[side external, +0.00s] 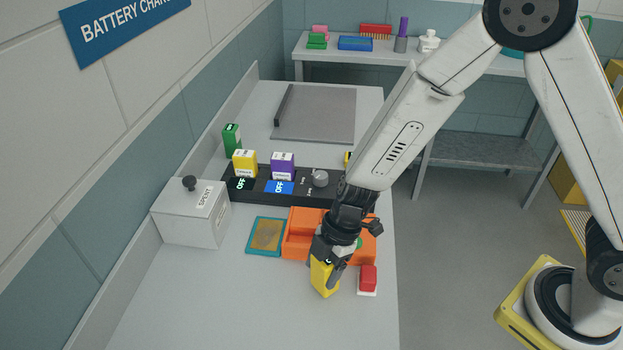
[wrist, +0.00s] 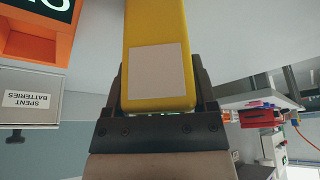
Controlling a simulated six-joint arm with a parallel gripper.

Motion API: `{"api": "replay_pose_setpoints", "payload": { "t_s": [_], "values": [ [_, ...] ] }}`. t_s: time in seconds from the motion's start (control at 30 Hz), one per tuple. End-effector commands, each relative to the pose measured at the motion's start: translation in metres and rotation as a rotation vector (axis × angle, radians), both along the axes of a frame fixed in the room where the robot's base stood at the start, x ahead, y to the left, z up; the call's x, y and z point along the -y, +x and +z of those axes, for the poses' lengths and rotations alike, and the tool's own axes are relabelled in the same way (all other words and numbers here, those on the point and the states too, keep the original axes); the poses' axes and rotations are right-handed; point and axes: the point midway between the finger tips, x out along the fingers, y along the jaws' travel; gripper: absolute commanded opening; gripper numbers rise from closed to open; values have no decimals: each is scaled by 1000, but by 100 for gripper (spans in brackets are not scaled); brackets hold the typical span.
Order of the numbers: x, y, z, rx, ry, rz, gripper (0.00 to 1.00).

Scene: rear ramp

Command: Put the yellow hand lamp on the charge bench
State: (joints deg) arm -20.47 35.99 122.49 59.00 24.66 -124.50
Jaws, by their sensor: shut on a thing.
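My gripper (side external: 325,262) is shut on a yellow block-shaped thing (side external: 323,280) at the front of the light grey bench (side external: 240,310). In the wrist view the yellow thing (wrist: 155,25) stands between the fingers (wrist: 160,105), with a blank pale square on its side. Its make suits either a lamp or a battery; I cannot tell which. I cannot tell whether it touches the bench. Another small yellow thing (side external: 347,158) is mostly hidden behind my arm.
An orange tray (side external: 297,237) lies just behind my gripper, and a red-topped block (side external: 368,279) to its right. A teal-edged pad (side external: 265,236), a spent-batteries box (side external: 190,215) and a black charger (side external: 240,190) with yellow and purple batteries stand further left and back. The bench's front left is clear.

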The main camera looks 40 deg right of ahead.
Motion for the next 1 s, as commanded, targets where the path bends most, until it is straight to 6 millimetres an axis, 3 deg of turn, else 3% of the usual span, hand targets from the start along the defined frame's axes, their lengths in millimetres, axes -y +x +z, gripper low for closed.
{"api": "replay_pose_setpoints", "payload": {
  "t_s": [0.5, 0.53, 0.6, 1.0],
  "values": [
    [0, 0, -6, 0, 0, 0, 0],
    [0, 0, -6, 0, 0, 1, 80],
    [0, 0, -6, 0, 0, 1, 100],
    [0, 0, -3, 1, 0, 1, 100]
  ]
}}
